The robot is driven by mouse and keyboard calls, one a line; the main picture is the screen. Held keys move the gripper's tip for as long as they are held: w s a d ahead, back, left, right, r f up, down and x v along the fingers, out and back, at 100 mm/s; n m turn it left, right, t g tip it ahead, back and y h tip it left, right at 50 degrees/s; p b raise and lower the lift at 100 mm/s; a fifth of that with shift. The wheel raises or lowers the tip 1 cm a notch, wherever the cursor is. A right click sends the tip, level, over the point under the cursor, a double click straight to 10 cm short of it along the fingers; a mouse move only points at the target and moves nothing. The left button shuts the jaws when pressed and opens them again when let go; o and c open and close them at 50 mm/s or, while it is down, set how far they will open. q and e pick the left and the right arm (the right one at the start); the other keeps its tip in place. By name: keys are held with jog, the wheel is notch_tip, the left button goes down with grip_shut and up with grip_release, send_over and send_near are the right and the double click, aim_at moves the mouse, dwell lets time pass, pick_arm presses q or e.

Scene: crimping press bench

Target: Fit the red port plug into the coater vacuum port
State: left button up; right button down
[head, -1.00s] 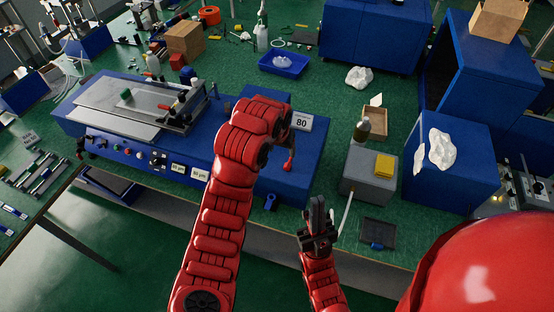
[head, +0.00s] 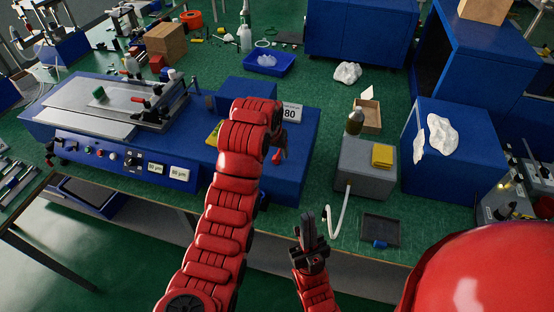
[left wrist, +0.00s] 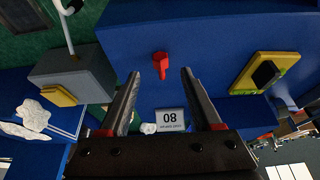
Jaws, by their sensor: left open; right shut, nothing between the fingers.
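A small red plug-like piece (head: 277,157) shows at the blue coater's right block (head: 300,160). In the left wrist view the red piece (left wrist: 161,65) stands out against the blue surface, between and just beyond my fingertips. I cannot tell whether it is seated in a port; no port opening is visible. My left gripper (left wrist: 161,76) is open and empty, its fingers either side of the red piece in the picture and apart from it. In the head view my left arm hides most of that gripper.
A sign reading 80 (head: 292,112) stands on the coater. A yellow-and-black piece (left wrist: 265,72) lies on the coater. A grey box (head: 367,168) with a yellow pad (head: 382,155) and a loose white hose (head: 342,215) stands to the right, behind a dark tray (head: 380,230).

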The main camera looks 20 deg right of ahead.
aim_at(277, 156)
pick_arm(q)
jog(key=shift+w+d+f+p, duration=0.1)
jog(key=shift+f+p, duration=0.25)
jog(key=shift+p, duration=0.2)
jog(key=p+x, duration=0.2)
jog(key=x, duration=0.1)
jog(key=shift+w+r, duration=0.1)
jog(key=shift+w, duration=0.1)
jog(key=shift+x, duration=0.85)
grip_shut()
